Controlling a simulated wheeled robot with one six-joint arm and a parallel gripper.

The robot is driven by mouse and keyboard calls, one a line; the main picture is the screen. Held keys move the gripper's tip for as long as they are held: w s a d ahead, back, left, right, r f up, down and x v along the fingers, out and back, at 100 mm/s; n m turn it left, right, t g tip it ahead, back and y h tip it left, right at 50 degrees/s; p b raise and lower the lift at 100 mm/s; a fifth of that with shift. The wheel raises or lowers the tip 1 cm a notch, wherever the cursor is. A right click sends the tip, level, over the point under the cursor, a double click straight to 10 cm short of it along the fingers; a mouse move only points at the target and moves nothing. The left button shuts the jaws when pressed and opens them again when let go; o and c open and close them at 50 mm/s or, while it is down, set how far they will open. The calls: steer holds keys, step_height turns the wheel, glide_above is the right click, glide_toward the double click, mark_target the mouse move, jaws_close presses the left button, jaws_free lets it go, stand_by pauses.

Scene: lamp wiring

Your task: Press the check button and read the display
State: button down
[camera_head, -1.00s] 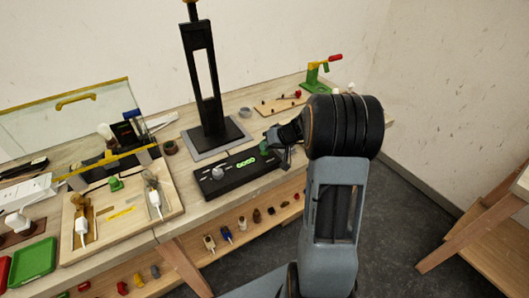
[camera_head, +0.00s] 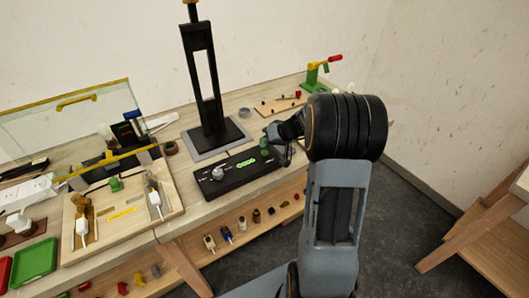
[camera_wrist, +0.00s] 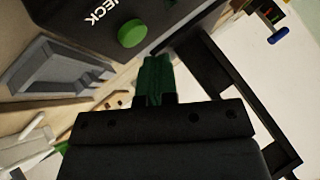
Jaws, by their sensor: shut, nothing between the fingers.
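The black check box (camera_head: 236,178) lies on the bench at the foot of the tall black stand. Its display (camera_head: 246,164) glows with green characters, too small to read surely. The round green check button (camera_wrist: 132,33) shows in the wrist view beside the letters "HECK". My gripper (camera_wrist: 155,60) is shut and empty, its dark green fingertips close to the button with a visible gap in that view. In the head view my gripper (camera_head: 264,143) is over the right end of the box.
A grey knob (camera_head: 217,173) sits at the box's left end. The tall black stand (camera_head: 205,85) rises behind it. A wooden board (camera_head: 121,213) with lamp parts lies to the left. Several small parts rest on the shelf (camera_head: 245,228) below. A green-and-red tool (camera_head: 318,72) stands at the far right.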

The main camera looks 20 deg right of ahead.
mark_target(269, 159)
steer(key=shift+r+p, duration=0.95)
steer(key=shift+r, duration=1.4)
steer(key=shift+f+m, duration=0.1)
steer(key=shift+m, duration=0.4)
steer(key=shift+m+g+h, duration=0.3)
steer(key=shift+m+g, duration=0.6)
steer(key=s+f, duration=0.2)
steer(key=s, duration=0.1)
steer(key=shift+s+a+f, duration=0.1)
steer(key=shift+s+f, duration=0.1)
steer(key=shift+f, duration=0.1)
steer(key=s+a+r+n+h, duration=0.1)
steer(key=s+a+r+h, duration=0.1)
steer(key=s, duration=0.4)
steer(key=s+a+r+n+h, duration=0.1)
steer(key=s+a+r, duration=0.1)
steer(key=s+a, duration=0.3)
steer(key=s+a+r+n+g+h, duration=0.1)
steer(key=s+a+r+h, duration=0.1)
steer(key=s, duration=0.5)
steer(key=shift+s+a+r+h, duration=0.35)
steer(key=shift+a+r, duration=0.25)
steer(key=shift+a, duration=0.4)
